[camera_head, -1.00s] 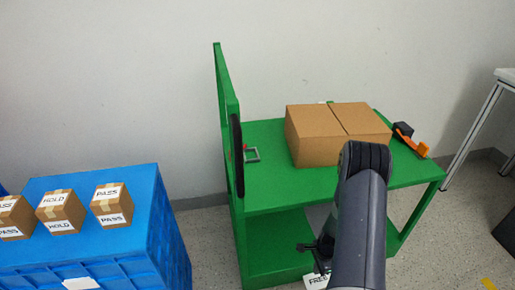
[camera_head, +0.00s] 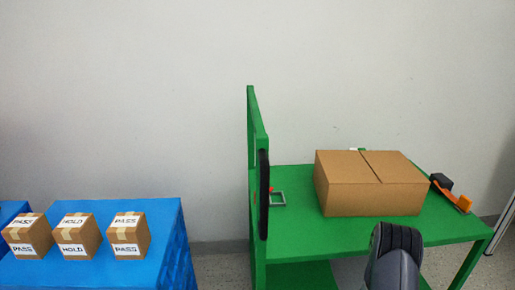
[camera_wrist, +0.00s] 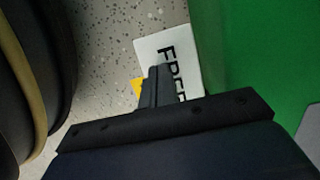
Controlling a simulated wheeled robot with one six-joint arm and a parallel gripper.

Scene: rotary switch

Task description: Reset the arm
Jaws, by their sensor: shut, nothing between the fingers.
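My gripper (camera_wrist: 155,88) shows in the wrist view with its fingers together and nothing between them. It points down past a white card (camera_wrist: 170,50) with black letters, partly hidden behind the fingers. In the head view only the top of my arm shows at the lower right, and the gripper is out of frame. The green workbench (camera_head: 300,236) stands right of centre, with an upright green panel (camera_head: 255,120) on its left side. A black part (camera_head: 263,195) is on that panel, seen edge-on. No rotary switch can be made out.
A closed cardboard box (camera_head: 370,195) sits on the bench. An orange and black tape dispenser (camera_head: 452,195) lies at its right. Several labelled small boxes (camera_head: 130,235) stand on a blue crate (camera_head: 165,215) at left.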

